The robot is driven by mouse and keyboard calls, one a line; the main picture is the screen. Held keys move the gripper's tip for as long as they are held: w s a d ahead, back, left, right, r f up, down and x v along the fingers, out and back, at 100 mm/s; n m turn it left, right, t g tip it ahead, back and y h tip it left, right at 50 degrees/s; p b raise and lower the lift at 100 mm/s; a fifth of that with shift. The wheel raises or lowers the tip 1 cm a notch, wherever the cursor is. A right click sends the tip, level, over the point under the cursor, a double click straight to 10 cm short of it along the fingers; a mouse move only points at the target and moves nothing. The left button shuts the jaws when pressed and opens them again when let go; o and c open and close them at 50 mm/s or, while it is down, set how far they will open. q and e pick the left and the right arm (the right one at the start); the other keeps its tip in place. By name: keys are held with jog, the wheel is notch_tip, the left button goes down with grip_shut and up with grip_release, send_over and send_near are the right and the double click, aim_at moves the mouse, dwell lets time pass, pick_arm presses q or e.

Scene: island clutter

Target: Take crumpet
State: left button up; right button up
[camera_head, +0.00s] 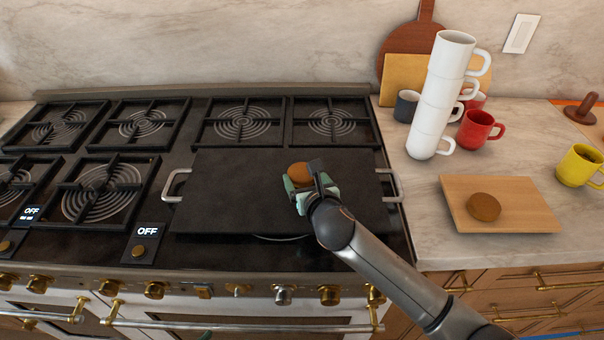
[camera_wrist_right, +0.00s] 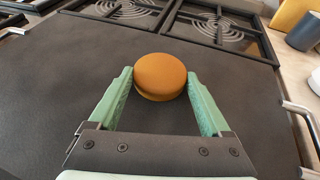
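A round brown crumpet (camera_head: 300,173) lies on the black griddle plate (camera_head: 235,200) on the stove. In the right wrist view the crumpet (camera_wrist_right: 160,77) shows between the tips of my right gripper's green fingers (camera_wrist_right: 160,80), with a darker line around its side. My right gripper (camera_head: 312,185) is low over the griddle and open, its fingers spread either side of the crumpet; small gaps seem to show. A second, similar brown round (camera_head: 484,207) lies on a wooden board (camera_head: 520,214) on the right counter. My left gripper is not in view.
A tall tilted stack of white mugs (camera_head: 440,95) stands on the counter right of the stove, near a red mug (camera_head: 478,130) and a grey cup (camera_head: 406,106). A yellow mug (camera_head: 578,166) is at far right. The griddle has metal side handles (camera_head: 393,185). Its left half is clear.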

jog(key=c, duration=0.7)
jog(key=shift+r, duration=0.1)
